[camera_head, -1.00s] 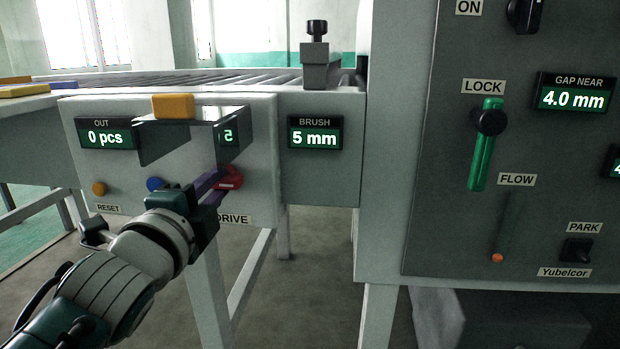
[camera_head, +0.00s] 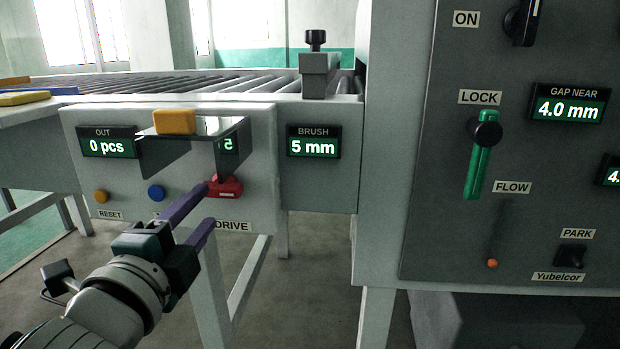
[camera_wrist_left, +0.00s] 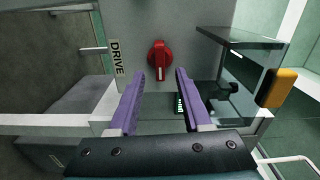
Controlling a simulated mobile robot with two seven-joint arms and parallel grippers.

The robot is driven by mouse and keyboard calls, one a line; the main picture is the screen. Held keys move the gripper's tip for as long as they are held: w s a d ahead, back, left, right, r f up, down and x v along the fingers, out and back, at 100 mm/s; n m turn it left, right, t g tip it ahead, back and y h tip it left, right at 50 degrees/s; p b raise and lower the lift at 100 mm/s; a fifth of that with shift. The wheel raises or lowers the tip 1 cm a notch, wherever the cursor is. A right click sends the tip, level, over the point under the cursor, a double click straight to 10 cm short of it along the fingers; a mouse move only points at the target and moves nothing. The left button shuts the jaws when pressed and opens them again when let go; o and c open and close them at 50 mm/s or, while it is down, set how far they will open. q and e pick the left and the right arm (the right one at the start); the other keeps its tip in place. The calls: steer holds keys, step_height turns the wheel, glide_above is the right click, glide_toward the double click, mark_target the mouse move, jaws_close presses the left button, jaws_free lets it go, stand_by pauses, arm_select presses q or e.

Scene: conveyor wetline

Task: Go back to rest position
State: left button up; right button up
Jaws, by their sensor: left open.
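My left gripper (camera_head: 208,204) is open and empty, its two purple fingers spread in front of the front panel. It points at the red DRIVE knob (camera_head: 225,188) and stands apart from it. In the left wrist view the red knob (camera_wrist_left: 159,60) shows just beyond and between the open fingertips (camera_wrist_left: 160,74), with nothing between the fingers. The knob's white mark points toward the bottom of that view. My right gripper is in no view.
A dark, glossy guard (camera_head: 232,135) with a yellow block (camera_head: 174,121) juts out above the knob. Blue (camera_head: 156,193) and orange (camera_head: 101,196) buttons sit left of it. The control cabinet (camera_head: 385,200) stands at right. Open floor shows below the panel.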

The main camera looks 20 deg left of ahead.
arm_select(q)
steer(key=shift+v, duration=0.8)
steer(key=shift+a, duration=0.1)
steer(key=s+d+f+n+g+h, duration=0.1)
steer(key=s+d+f+n+g, duration=0.15)
steer(key=s+n+g, duration=0.35)
steer(key=s+d+f+n+g+h, duration=0.2)
steer(key=s+d+g, duration=0.1)
steer(key=s, duration=0.5)
steer(key=s+d+f+n+g+h, duration=0.1)
steer(key=s+d+f+n+g, duration=0.3)
steer(key=s, duration=0.4)
step_height(320, 180, up, 66)
steer(key=g+p, duration=0.1)
steer(key=p, duration=6.3)
steer(key=shift+s+a+f+n+p, duration=0.2)
steer(key=shift+s+a+n+p, duration=0.1)
steer(key=shift+p, duration=0.1)
